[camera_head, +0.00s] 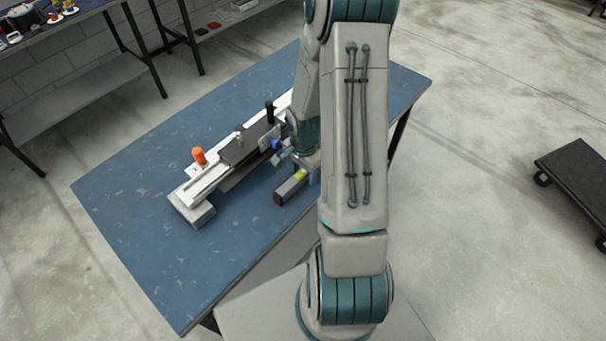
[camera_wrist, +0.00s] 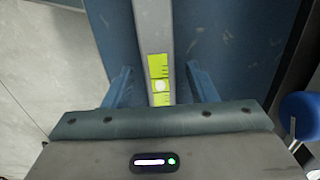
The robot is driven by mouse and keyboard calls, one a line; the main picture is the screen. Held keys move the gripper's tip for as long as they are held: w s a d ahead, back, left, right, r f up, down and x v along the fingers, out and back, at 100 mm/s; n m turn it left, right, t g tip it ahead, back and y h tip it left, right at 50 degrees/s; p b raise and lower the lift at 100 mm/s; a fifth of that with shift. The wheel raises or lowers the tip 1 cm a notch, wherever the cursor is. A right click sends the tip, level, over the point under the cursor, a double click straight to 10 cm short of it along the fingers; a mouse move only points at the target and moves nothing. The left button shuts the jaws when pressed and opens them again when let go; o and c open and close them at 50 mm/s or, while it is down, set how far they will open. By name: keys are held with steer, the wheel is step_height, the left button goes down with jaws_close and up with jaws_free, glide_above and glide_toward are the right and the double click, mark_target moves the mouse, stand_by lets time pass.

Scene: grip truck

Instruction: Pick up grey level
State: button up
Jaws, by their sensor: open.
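The grey level (camera_head: 289,189) lies on the blue table (camera_head: 140,228), beside the long white rail assembly. Its yellow-green vial window shows in both views. In the wrist view the level (camera_wrist: 154,30) runs up the middle of the picture, its near end hidden by my gripper's body. My gripper (camera_wrist: 159,70) is open, one finger on each side of the level near the vial, with visible gaps to both.
The white rail assembly (camera_head: 201,183) with an orange knob (camera_head: 199,156) and black upright parts stands close behind the level. A blue round part (camera_wrist: 300,104) shows at the right in the wrist view. The table's left part is clear. A dark cart (camera_head: 580,175) stands far right.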

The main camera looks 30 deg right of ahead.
jaws_close()
steer(key=shift+r, duration=0.1)
